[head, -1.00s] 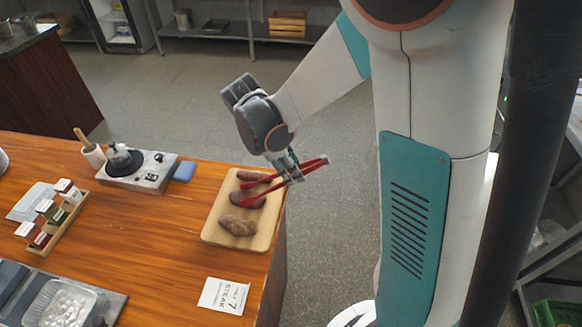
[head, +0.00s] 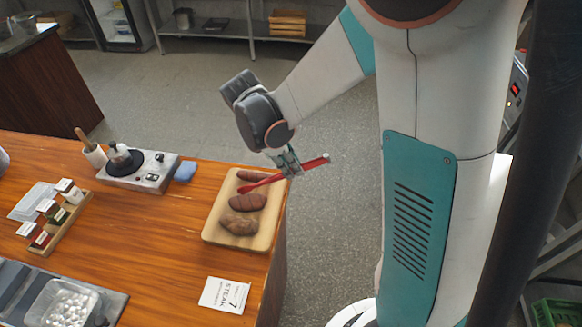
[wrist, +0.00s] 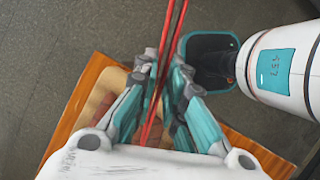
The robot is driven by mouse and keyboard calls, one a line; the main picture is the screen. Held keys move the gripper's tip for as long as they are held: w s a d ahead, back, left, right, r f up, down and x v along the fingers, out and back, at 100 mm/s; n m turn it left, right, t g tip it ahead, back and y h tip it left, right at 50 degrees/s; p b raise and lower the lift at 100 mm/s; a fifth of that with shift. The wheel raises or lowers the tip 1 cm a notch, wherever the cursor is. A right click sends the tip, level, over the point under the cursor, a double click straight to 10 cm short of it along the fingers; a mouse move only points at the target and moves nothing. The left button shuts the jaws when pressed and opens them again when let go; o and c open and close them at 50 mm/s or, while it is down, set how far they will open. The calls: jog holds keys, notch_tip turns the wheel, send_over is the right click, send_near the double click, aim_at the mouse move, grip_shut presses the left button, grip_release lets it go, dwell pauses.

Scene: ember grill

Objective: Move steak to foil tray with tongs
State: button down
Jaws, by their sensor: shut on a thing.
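A pair of red tongs (head: 312,164) is held in my gripper (head: 287,165), which is shut on it above the right edge of a wooden board (head: 268,224). The tongs' arms are close together, and their tips reach left over the board. Three brown pieces of food lie there: a far one (head: 250,175), a middle one (head: 243,202) and a near one (head: 238,226). I cannot tell which is the steak, or whether the tips touch any piece. In the wrist view the red tongs (wrist: 173,40) run between my fingers (wrist: 160,85). A shiny tray (head: 48,301) with pale contents, perhaps the foil tray, sits lower left.
A burner unit (head: 150,180), a blue sponge (head: 185,171) and a rack of small jars (head: 58,222) stand to the left. The middle of the counter is clear.

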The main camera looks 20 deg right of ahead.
notch_tip(320, 180, up, 10)
jog(key=p, duration=0.6)
jog(key=shift+r, duration=0.15)
jog(key=c, duration=1.8)
grip_release()
jog(key=shift+o, duration=0.2)
